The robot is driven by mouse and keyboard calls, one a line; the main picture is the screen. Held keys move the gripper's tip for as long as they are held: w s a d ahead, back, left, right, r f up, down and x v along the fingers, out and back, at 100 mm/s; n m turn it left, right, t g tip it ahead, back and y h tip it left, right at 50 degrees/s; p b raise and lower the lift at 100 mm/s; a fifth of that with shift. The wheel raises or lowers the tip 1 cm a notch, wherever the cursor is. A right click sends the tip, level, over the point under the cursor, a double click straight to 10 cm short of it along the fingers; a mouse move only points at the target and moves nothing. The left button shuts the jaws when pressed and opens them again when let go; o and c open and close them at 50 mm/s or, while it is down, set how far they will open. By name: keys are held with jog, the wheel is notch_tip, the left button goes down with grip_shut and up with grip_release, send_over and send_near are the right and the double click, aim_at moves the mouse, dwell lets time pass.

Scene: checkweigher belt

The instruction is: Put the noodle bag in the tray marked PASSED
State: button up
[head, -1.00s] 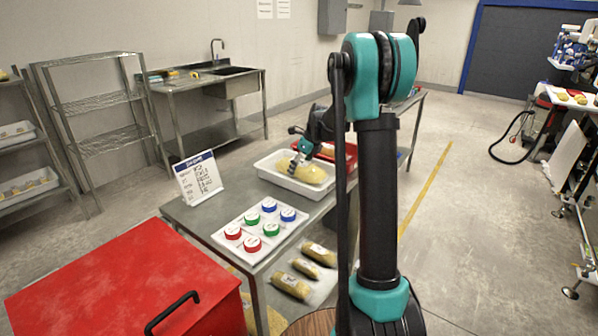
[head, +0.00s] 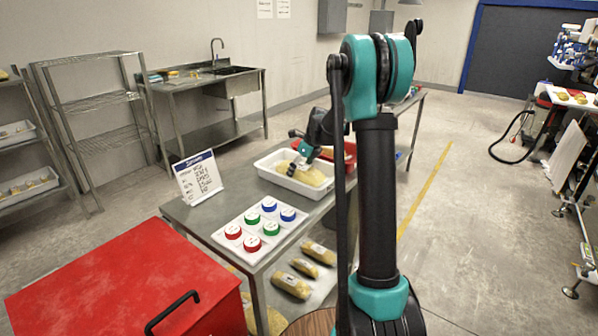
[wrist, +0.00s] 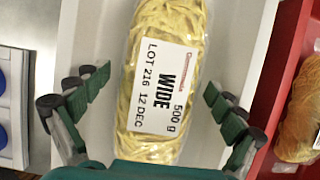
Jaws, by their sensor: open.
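A clear bag of yellow noodles (head: 313,177), labelled WIDE 500 g, lies in a white tray (head: 263,166) on the steel table. In the wrist view the noodle bag (wrist: 160,75) runs lengthwise between my fingers, over the pale tray floor (wrist: 95,35). My gripper (head: 297,168) is open above the tray. In the wrist view its fingers (wrist: 158,92) stand apart on either side of the bag, with gaps between. The bag's near end is hidden by my gripper. No PASSED mark is readable on the tray.
A red tray (wrist: 287,70) holding another bag (wrist: 301,110) adjoins the white tray. A white panel with coloured round caps (head: 248,217) and a sign (head: 198,178) stand nearer on the table. Several bags lie lower down, beside a red box (head: 110,280).

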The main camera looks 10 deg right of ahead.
jog(key=v, duration=1.2)
jog(key=s+f+n, duration=0.2)
jog(key=s+n, duration=0.2)
jog(key=s, duration=0.2)
jog(key=s+f+n+h, duration=0.1)
jog(key=s+f+n, duration=0.1)
jog(key=s+n, duration=0.3)
jog(key=s+f+n, duration=0.3)
jog(key=s+n, duration=0.2)
jog(key=s, duration=0.3)
jog(key=shift+s+a+t+h, duration=0.15)
jog(key=shift+a+t+h, duration=0.15)
jog(key=shift+h, duration=0.1)
jog(key=s+f+n, duration=0.4)
jog(key=s+n, duration=0.2)
jog(key=s, duration=0.2)
jog(key=s+d+f+n+h, duration=0.1)
jog(key=s+f+n, duration=0.4)
jog(key=s+n, duration=0.2)
jog(key=s, duration=0.2)
jog(key=shift+s+d, duration=0.2)
jog(key=shift+s, duration=0.05)
jog(key=shift+f, duration=0.1)
jog(key=shift+c, duration=0.6)
